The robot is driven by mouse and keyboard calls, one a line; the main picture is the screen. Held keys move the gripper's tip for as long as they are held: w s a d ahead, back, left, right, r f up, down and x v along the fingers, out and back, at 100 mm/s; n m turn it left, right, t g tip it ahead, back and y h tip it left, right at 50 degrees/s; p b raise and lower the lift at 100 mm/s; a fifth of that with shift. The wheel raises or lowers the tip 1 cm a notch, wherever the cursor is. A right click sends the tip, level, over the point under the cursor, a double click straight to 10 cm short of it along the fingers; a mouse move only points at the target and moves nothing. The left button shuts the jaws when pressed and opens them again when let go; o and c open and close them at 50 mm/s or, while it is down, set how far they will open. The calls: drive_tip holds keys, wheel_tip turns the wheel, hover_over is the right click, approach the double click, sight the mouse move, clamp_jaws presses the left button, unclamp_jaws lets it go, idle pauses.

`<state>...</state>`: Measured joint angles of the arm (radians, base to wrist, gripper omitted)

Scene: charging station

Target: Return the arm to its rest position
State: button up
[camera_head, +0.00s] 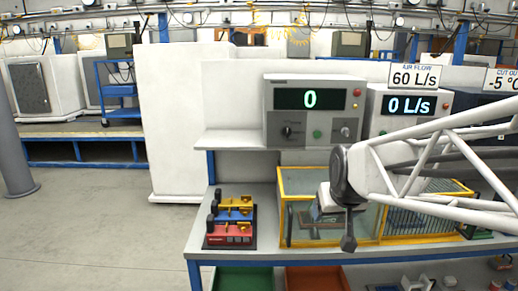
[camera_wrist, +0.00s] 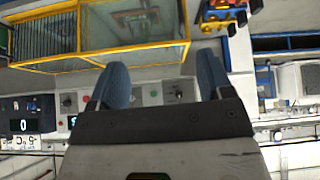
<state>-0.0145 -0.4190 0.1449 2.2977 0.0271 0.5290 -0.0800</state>
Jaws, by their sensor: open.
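My arm reaches in from the right in the head view, as a white lattice link ending in a dark round joint. My gripper (camera_head: 348,240) hangs in front of the yellow-framed glass case (camera_head: 283,215), above the bench. In the wrist view my gripper (camera_wrist: 161,75) shows two blue-grey fingers spread apart with nothing between them. The glass case (camera_wrist: 140,62) lies beyond the fingers there, toward the upper left. The fingertips are hard to make out in the head view.
A charger rack (camera_head: 230,222) with red, blue and yellow parts stands on the bench, left of the case. A control box (camera_head: 312,130) reading 0 stands on the shelf behind. An air-flow box (camera_head: 405,108) is beside it. Green (camera_head: 245,280) and red bins sit below. Open floor lies left.

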drive_tip(key=s+f+g, duration=0.2)
drive_tip(key=s, duration=0.8)
drive_tip(key=s+d+f+m+g, duration=0.1)
drive_tip(key=s+f+g, duration=0.1)
drive_tip(key=s, duration=0.8)
drive_tip(key=shift+s+d+f, duration=0.2)
drive_tip(key=shift+f, duration=0.6)
